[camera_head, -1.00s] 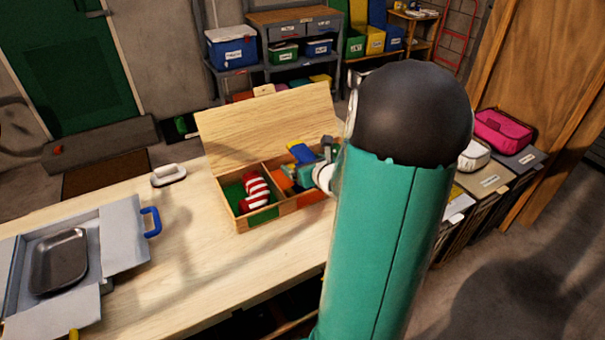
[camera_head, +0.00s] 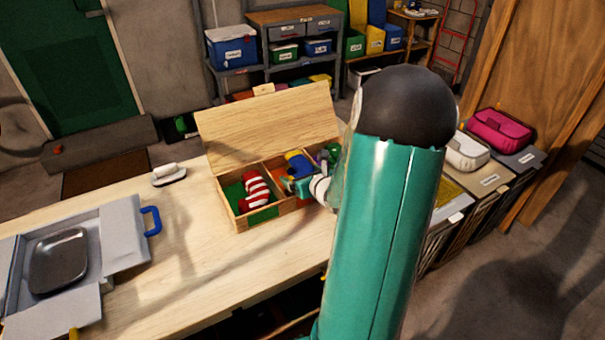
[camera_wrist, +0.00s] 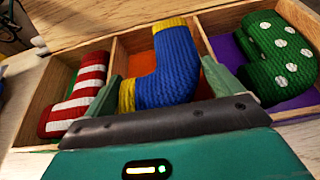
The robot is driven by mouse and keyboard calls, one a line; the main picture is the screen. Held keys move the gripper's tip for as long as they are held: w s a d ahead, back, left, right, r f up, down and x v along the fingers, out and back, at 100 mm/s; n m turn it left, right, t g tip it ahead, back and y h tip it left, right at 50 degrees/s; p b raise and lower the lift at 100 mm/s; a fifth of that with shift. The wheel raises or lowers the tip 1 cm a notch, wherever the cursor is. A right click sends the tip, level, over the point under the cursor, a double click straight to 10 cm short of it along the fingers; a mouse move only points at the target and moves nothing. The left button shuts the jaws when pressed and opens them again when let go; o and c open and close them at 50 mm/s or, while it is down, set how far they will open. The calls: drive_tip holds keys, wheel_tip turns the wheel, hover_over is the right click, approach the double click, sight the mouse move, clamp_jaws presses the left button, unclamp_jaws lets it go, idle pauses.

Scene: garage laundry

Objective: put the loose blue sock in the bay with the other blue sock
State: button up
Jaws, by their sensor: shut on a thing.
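A blue knitted sock with yellow cuff and toe (camera_wrist: 160,72) is between my gripper's fingers (camera_wrist: 165,88) in the wrist view. It also shows in the head view (camera_head: 298,165). My gripper is shut on it, over or in the middle, orange-floored bay (camera_wrist: 133,62) of an open wooden box (camera_head: 290,208). I cannot tell whether the sock touches the floor. The left bay, with a green floor, holds a red-and-white striped sock (camera_wrist: 75,100). The right bay, with a purple floor, holds a green sock with white dots (camera_wrist: 280,60). No second blue sock shows; my gripper hides part of the middle bay.
The box's lid (camera_head: 265,128) stands open at the back. An iron-like white object (camera_head: 168,174) and a grey open case with a metal tray (camera_head: 60,260) are on the table to the left. The table front (camera_head: 200,270) is clear. Bins with pouches stand at right.

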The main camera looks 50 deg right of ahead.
drive_tip(key=shift+f, duration=0.1)
drive_tip(key=o, duration=0.7)
drive_tip(key=shift+c, duration=0.2)
drive_tip(key=shift+r, duration=0.45)
drive_tip(key=v, duration=1.2)
